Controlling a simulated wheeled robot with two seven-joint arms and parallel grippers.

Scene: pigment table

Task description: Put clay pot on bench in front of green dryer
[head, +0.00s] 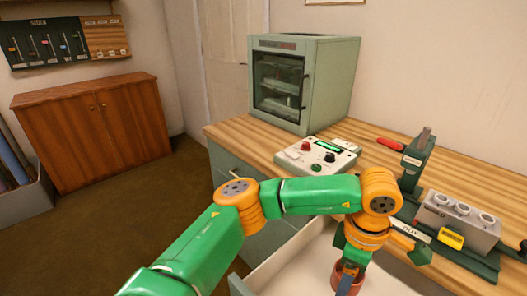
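The green dryer (303,84), a pale green cabinet with a dark glass door, stands at the back of the wooden bench (230,131). My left arm reaches across the front of the bench, and its gripper (349,279) points down into an open, pale drawer (290,277). A reddish-brown clay pot (337,287) shows at the bottom edge, right at the gripper's fingers. Most of the pot is cut off or hidden, and I cannot tell whether the fingers are closed on it. My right gripper is not in view.
A control box (318,155) with knobs sits on the bench in front of the dryer. To the right are a red-handled tool (390,143), a dark green stand (417,160) and a grey block with round holes (458,220). A wooden cabinet (95,125) stands at left.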

